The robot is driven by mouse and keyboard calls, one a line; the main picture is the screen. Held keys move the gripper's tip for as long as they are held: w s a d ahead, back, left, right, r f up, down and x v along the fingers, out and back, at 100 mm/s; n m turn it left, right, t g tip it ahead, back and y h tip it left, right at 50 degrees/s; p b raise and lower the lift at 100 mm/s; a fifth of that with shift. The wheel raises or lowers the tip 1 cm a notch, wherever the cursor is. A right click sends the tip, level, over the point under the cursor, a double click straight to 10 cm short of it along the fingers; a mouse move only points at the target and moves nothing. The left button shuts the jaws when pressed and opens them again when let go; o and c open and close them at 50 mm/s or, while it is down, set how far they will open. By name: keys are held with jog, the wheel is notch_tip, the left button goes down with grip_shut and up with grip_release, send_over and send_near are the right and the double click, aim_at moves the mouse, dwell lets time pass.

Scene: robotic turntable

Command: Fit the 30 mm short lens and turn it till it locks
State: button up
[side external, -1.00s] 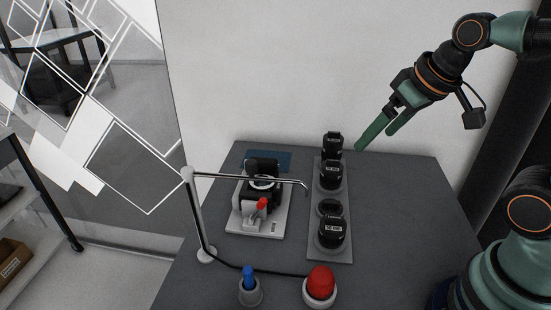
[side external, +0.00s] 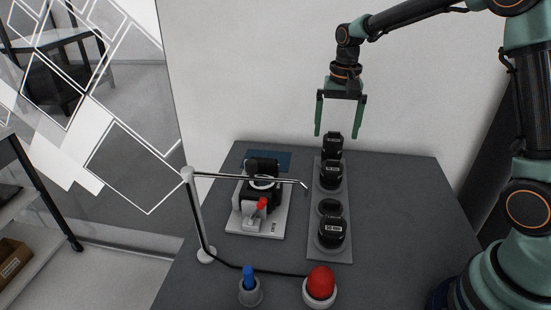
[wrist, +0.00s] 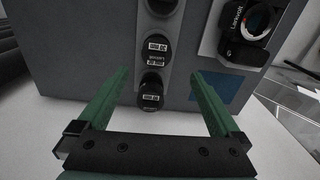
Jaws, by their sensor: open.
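A dark camera body (side external: 262,168) with a pale ring sits on a light grey stand plate (side external: 272,226) with a red knob. It also shows at the upper right of the wrist view (wrist: 252,22). Several black lenses stand on a grey rack strip (side external: 343,248): a back one (side external: 332,145), a middle one (side external: 331,175) and a front one (side external: 332,232). My gripper (side external: 338,134) is open, empty and pointing down above the rack's back end. In the wrist view the back lens (wrist: 151,92) shows between the fingers.
A post (side external: 196,220) carries a thin rod across in front of the camera. A red dome (side external: 320,283) and a blue peg in a cup (side external: 248,284) stand at the front edge. A blue mat (side external: 283,158) lies behind the camera. The table's right side is clear.

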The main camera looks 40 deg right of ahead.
aim_at(332, 165)
jog(key=shift+w+d+f+m, duration=0.15)
jog(key=shift+w+f, duration=0.05)
jog(key=shift+f, duration=0.2)
jog(key=shift+w+d+f+m, duration=0.15)
jog(key=shift+w+f, duration=0.05)
jog(key=shift+f, duration=0.2)
notch_tip(332, 165, down, 7)
jog(key=shift+s+d+f, duration=0.1)
jog(key=shift+s+f, duration=0.05)
jog(key=shift+f, duration=1.15)
jog(key=shift+s+f, duration=0.1)
jog(key=shift+f, duration=1.15)
grip_shut()
jog(key=shift+r, duration=0.15)
notch_tip(332, 165, up, 19)
jog(key=w+a+f, duration=0.2)
jog(key=w+a, duration=0.1)
jog(key=a, duration=0.6)
jog(key=w+a+f, duration=0.3)
jog(key=a, duration=0.6)
jog(key=shift+a+f, duration=0.3)
